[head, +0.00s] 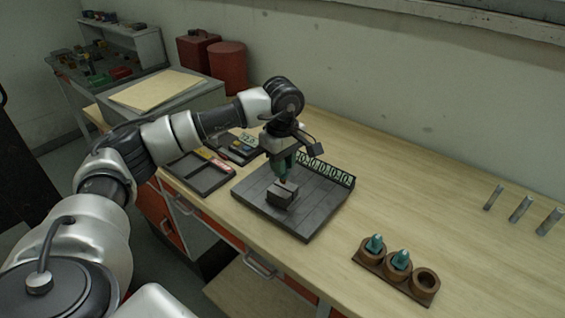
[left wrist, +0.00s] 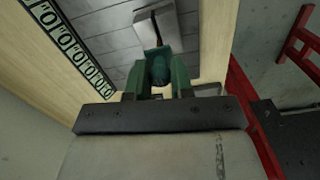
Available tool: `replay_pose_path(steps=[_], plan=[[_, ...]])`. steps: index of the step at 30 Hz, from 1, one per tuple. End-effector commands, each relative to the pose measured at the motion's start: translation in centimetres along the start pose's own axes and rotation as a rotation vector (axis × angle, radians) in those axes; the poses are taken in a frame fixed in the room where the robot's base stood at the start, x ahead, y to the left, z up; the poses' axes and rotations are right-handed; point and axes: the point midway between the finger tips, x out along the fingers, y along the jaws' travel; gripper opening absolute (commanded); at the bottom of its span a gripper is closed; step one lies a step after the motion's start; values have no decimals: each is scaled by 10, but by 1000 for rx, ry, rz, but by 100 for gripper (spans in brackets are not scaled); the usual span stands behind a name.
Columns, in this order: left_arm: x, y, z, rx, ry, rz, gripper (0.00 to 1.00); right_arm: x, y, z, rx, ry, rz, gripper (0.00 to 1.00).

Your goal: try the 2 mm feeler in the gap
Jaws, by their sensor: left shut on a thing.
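My left gripper (head: 284,167) is shut on a teal-handled feeler (left wrist: 159,70), pointing down over the dark slatted plate (head: 318,208). A small grey block (head: 283,193) stands on the plate right under the gripper. In the left wrist view the block (left wrist: 165,22) shows a narrow dark slot, and the feeler's thin end points at it. I cannot tell whether the tip is inside the gap or just above it. Two other teal-handled feelers (head: 375,243) (head: 400,260) stand in a brown holder (head: 384,273); its right cup is empty. No size marking is readable on the held feeler.
A numbered strip (head: 327,171) runs along the plate's back edge. A dark tray (head: 199,174) lies left of the plate. Several metal pins (head: 520,208) stand at the right. Red containers (head: 228,67) stand at the back.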

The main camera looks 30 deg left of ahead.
Motion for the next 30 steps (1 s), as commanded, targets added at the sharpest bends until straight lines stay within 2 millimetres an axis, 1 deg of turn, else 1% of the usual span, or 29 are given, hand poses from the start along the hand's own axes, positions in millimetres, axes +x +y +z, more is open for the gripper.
replay_pose_path(steps=[15, 18, 30], plan=[[-42, 0, 0, 0, -1, 2, 0, -26, 1, -2, 0, 0, 0, 43], [-48, 0, 0, 1, -1, 1, 0, -29, 1, -3, 0, 0, 0, 43], [-48, 0, 0, 0, -1, 1, 0, -29, 1, -2, 0, 0, 0, 43]])
